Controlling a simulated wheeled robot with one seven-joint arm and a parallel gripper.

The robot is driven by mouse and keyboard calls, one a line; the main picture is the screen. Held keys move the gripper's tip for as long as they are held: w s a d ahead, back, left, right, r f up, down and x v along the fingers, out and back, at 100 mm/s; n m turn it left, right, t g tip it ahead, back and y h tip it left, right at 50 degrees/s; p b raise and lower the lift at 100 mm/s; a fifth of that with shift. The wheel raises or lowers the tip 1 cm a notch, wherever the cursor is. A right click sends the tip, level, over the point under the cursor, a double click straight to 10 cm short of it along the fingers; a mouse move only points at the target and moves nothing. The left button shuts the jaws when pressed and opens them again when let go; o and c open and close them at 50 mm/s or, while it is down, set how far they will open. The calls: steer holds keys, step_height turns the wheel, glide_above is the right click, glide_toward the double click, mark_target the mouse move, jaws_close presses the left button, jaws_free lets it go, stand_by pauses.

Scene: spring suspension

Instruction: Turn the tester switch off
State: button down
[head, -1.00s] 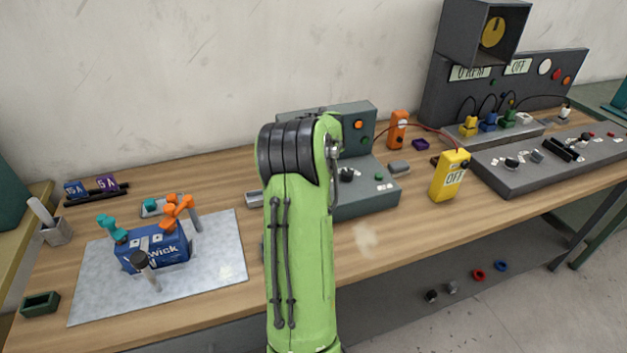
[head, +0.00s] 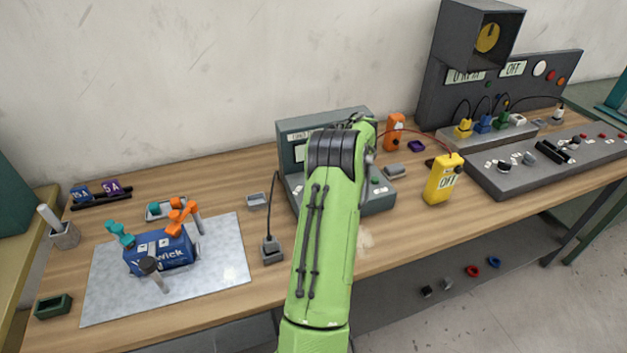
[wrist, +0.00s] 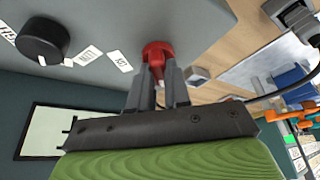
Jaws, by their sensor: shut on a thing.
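The grey tester console (head: 378,205) stands mid-bench in the head view, its front partly hidden behind my green arm. In the wrist view its grey panel (wrist: 100,18) carries a red switch (wrist: 157,50), a black knob (wrist: 42,40) and small white labels. My gripper (wrist: 161,72) is shut on the red switch, with a finger on each side of its stem. The labels are tilted and too small to read surely. My gripper is hidden behind my arm in the head view.
A grey box with a cable (head: 271,250) lies left of my arm. The blue block (head: 160,252) sits on a pale mat (head: 218,285) at left. A yellow meter reading OFF (head: 442,180) and an orange device (head: 395,133) stand right of the console.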

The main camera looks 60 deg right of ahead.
steer(key=shift+d+n+p, duration=0.1)
steer(key=shift+n+p, duration=0.2)
steer(key=shift+n, duration=0.2)
steer(key=c, duration=1.1)
jaws_free()
steer(key=shift+r, duration=0.1)
steer(key=p+v, duration=0.1)
steer(key=v, duration=0.4)
steer(key=p+v, duration=0.1)
steer(key=v, duration=0.4)
steer(key=p+v, duration=0.2)
steer(key=v, duration=0.3)
steer(key=shift+d+r, duration=0.25)
steer(key=shift+r, duration=0.05)
